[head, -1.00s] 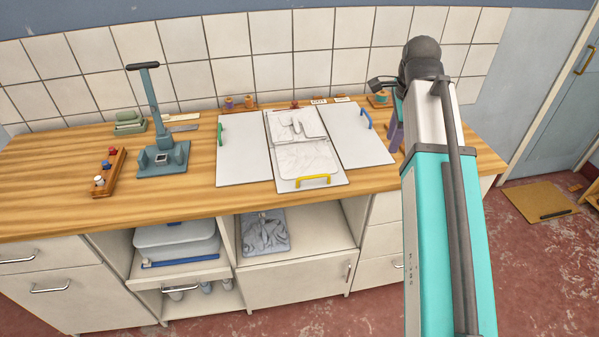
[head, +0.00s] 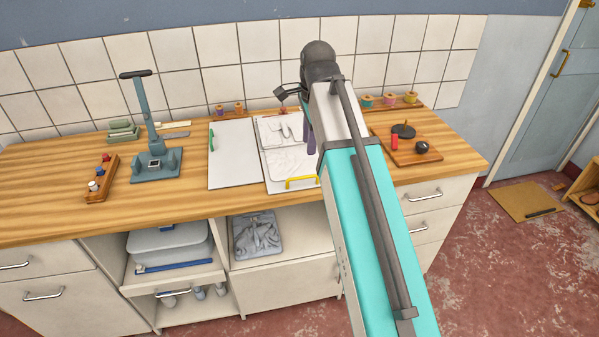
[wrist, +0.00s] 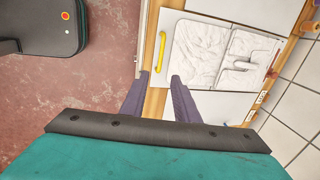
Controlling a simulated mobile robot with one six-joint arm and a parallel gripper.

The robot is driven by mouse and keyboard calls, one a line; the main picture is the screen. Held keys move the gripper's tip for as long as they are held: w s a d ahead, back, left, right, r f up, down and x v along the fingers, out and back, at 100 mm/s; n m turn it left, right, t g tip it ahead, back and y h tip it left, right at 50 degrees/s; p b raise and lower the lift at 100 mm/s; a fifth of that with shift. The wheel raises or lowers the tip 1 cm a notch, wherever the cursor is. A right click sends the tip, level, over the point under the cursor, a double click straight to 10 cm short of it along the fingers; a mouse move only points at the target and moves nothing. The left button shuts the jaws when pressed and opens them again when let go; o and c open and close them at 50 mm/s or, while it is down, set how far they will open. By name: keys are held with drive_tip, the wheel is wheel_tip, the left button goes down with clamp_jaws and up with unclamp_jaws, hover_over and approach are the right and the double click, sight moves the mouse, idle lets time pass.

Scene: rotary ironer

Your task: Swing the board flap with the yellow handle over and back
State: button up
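The folding board has white panels. The left panel (head: 233,165) lies flat with a green handle (head: 211,142). The middle flap (wrist: 196,88) lies flat with a yellow handle (head: 301,183) at its front edge; the handle also shows in the wrist view (wrist: 161,52). A white folded garment (head: 290,160) lies on the middle flap. The right panel (wrist: 228,106) is hidden by my arm in the head view. My gripper (wrist: 160,77) is open and empty. Its purple fingers (head: 310,137) are above the board's right side, apart from the yellow handle.
A teal press (head: 157,162) and a wooden rack of small bottles (head: 101,180) stand to the left. A grey folded cloth (head: 256,236) lies on the shelf below.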

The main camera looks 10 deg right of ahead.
sight(307, 176)
drive_tip(key=shift+w, duration=0.1)
idle(0.3)
drive_tip(key=shift+d+f, duration=0.1)
drive_tip(key=shift+f, duration=0.1)
drive_tip(key=shift+w+f+p, duration=0.45)
drive_tip(key=shift+f+p, duration=0.05)
drive_tip(key=shift+f, duration=1.7)
drive_tip(key=shift+w+f+p, duration=0.45)
drive_tip(key=shift+f+p, duration=0.1)
drive_tip(key=shift+f, duration=1.7)
drive_tip(key=shift+w+f+p, duration=0.45)
drive_tip(key=shift+f+p, duration=0.05)
drive_tip(key=shift+f, duration=1.7)
clamp_jaws()
